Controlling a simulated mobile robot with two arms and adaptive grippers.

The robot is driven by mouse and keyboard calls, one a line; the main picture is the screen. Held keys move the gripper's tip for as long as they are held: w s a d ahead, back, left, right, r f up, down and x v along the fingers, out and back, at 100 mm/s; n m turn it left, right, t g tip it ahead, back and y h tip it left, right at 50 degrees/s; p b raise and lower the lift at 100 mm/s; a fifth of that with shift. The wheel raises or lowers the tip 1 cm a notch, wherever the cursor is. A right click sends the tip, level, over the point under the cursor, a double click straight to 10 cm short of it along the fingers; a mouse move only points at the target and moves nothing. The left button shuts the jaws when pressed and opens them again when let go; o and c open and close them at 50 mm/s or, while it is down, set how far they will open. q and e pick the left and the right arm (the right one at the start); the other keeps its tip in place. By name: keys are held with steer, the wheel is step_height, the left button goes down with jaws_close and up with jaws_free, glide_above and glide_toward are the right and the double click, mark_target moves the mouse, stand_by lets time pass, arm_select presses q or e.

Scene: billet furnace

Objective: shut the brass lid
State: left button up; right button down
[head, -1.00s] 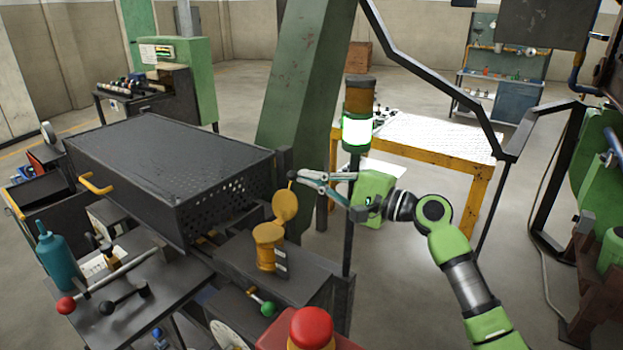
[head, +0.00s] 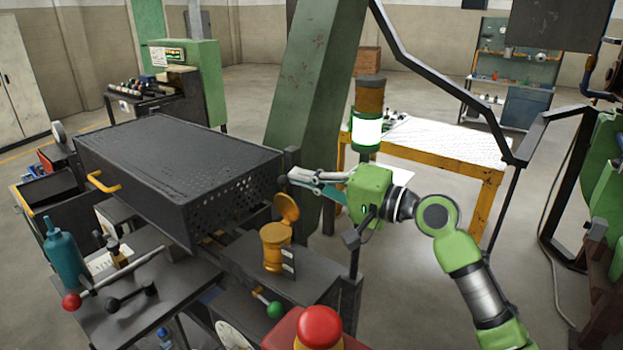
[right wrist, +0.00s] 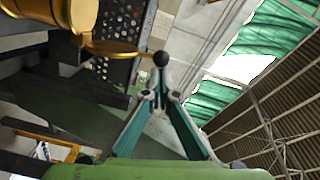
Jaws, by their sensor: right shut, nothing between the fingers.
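The brass lid (head: 286,207) stands raised, tilted up at the rim of the brass pot (head: 275,247). In the right wrist view the lid (right wrist: 112,48) shows nearly edge-on, beside the pot (right wrist: 75,12). A black ball knob (right wrist: 160,58) on a thin rod sticks out from the lid's edge. My right gripper (head: 291,175) is shut and empty, just above the lid. In the right wrist view its fingertips (right wrist: 162,95) are close to the knob; I cannot tell whether they touch. The knob is not discernible in the head view. My left gripper is not in view.
A black perforated box (head: 180,170) stands left of the pot. A green column (head: 315,100) and a signal lamp (head: 367,130) stand behind and beside my right gripper. A red button (head: 319,327) and a green-knobbed lever (head: 274,309) are in front of the pot.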

steer(key=s+a+f+n+b, duration=0.1)
steer(key=s+a+f+n, duration=0.2)
steer(key=n, duration=0.4)
steer(key=s+a+f+n+h+b, duration=0.1)
steer(key=s+a+f+n, duration=0.3)
steer(key=s+n, duration=0.3)
steer(key=shift+f+n+t+b, duration=0.35)
steer(key=shift+f+n+t, duration=0.05)
steer(key=shift+n, duration=0.4)
steer(key=shift+a, duration=0.1)
